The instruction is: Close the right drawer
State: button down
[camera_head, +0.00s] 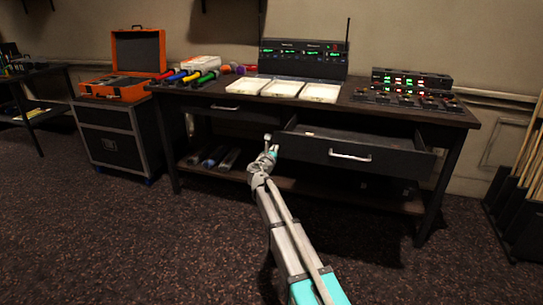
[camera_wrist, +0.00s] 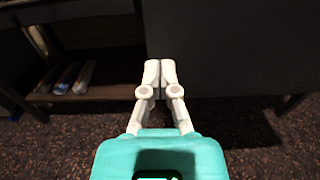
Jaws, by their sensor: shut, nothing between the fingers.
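The right drawer (camera_head: 315,151) of the desk is pulled out, and its open inside shows in the head view. Its front is dark with a silver bar handle (camera_head: 350,155). In the wrist view the dark panel (camera_wrist: 235,50) on the right appears to be this drawer's front. My gripper (camera_head: 268,140) is just left of the drawer front's left end, with its fingers shut and empty. In the wrist view my gripper's fingertips (camera_wrist: 160,66) lie together over the panel's left edge; I cannot tell whether they touch it. The left drawer (camera_head: 228,107) is shut.
The lower shelf (camera_head: 300,185) holds several cylinders. An orange case (camera_head: 137,60) stands on a cabinet at left. Floor in front is clear.

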send_near(294, 119)
jog(key=x, duration=0.4)
jog(key=f+x, duration=0.1)
jog(key=x, duration=0.4)
jog(key=a+f+x, duration=0.1)
jog(key=x, duration=0.4)
jog(key=shift+w, duration=0.15)
jog(key=shift+w+d+r, duration=0.1)
jog(key=shift+w, duration=0.05)
jog(key=v, duration=1.5)
